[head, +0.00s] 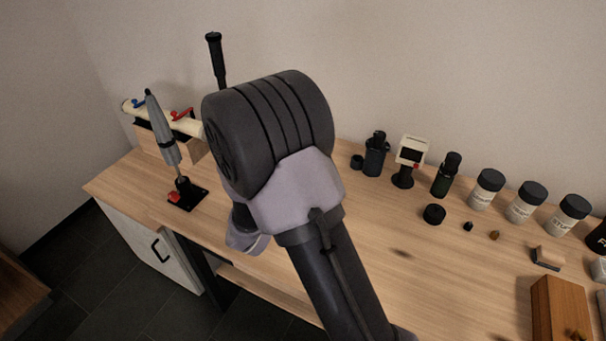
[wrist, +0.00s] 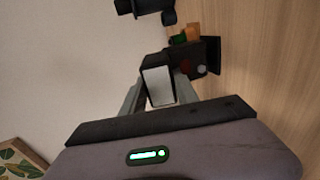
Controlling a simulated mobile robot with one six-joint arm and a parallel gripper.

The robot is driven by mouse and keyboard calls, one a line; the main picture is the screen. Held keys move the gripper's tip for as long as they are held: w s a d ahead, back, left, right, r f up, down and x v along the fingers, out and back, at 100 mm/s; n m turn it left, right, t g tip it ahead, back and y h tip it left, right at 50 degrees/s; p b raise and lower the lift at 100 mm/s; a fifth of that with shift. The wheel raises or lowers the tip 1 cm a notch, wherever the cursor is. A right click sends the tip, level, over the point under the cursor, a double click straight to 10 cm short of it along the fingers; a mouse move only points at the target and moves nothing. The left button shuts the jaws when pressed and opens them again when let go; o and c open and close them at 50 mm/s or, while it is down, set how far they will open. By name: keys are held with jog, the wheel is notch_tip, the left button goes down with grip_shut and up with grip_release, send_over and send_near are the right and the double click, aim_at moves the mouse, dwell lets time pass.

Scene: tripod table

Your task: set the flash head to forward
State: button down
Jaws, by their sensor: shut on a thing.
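The flash head (wrist: 158,86) is a black box with a white front panel, and in the wrist view the panel faces my camera. My gripper (wrist: 159,95) is shut on it, with a grey finger on each side. A dark body (wrist: 188,60) with a dull red spot adjoins the head and reaches right toward the wooden table, in this sideways view. In the head view the flash and my gripper are hidden behind my own arm.
In the head view, a grey tool on a black base (head: 187,193) and a cream pipe with blue and red levers (head: 187,124) stand left. A black device (head: 376,156), a cream-framed box on a stand (head: 411,152) and several jars (head: 486,190) stand right. The table front (head: 385,215) has free room.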

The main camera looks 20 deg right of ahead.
jog(key=shift+f, duration=0.1)
jog(key=c, duration=0.9)
grip_release()
jog(key=p+v, duration=0.5)
jog(key=v, duration=1.2)
jog(key=shift+s+a, duration=0.1)
jog(key=shift+a, duration=0.05)
